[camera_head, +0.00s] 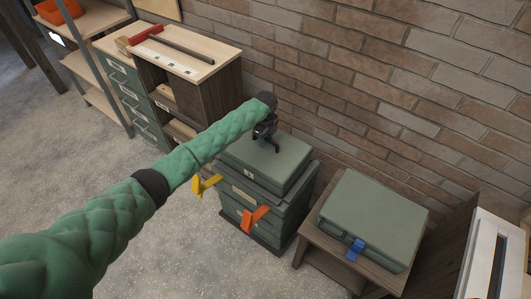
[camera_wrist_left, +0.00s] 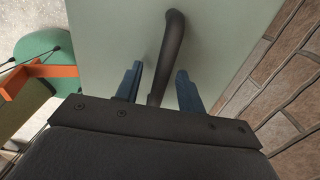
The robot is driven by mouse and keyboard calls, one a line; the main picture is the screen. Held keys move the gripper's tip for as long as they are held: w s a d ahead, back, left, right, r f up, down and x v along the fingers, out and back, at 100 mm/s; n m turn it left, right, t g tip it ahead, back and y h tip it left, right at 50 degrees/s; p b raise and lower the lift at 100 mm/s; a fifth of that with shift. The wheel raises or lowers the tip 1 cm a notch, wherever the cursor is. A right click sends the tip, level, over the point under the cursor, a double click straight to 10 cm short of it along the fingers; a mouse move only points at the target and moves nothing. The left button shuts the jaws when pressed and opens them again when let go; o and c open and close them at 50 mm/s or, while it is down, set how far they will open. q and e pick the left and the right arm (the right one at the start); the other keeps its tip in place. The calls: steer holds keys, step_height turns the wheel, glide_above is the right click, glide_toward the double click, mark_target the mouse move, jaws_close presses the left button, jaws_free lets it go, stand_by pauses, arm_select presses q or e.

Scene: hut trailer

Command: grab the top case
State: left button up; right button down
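The top case (camera_head: 282,158), grey-green and flat-lidded, sits on a stack of green cases (camera_head: 264,222) by the brick wall. My left gripper (camera_head: 267,138) is over its lid. In the left wrist view the pale green lid (camera_wrist_left: 110,30) fills the middle, with a dark curved handle (camera_wrist_left: 173,35) on it. The two blue fingers of my left gripper (camera_wrist_left: 158,75) are apart, one on each side of the handle, with gaps visible beside it. Whether the handle lies at fingertip depth is unclear. My right gripper is not in view.
An orange latch (camera_head: 254,218) and a yellow latch (camera_head: 205,186) stick out from the stack. Another green case (camera_head: 377,215) with a blue latch lies on a wooden stand at right. A wooden drawer cabinet (camera_head: 215,85) stands behind left. Open floor (camera_head: 180,255) is in front.

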arm_select(q)
steer(key=shift+f, duration=0.2)
jaws_close()
steer(key=shift+w+r, duration=0.1)
steer(key=shift+r, duration=0.05)
stand_by(1.2)
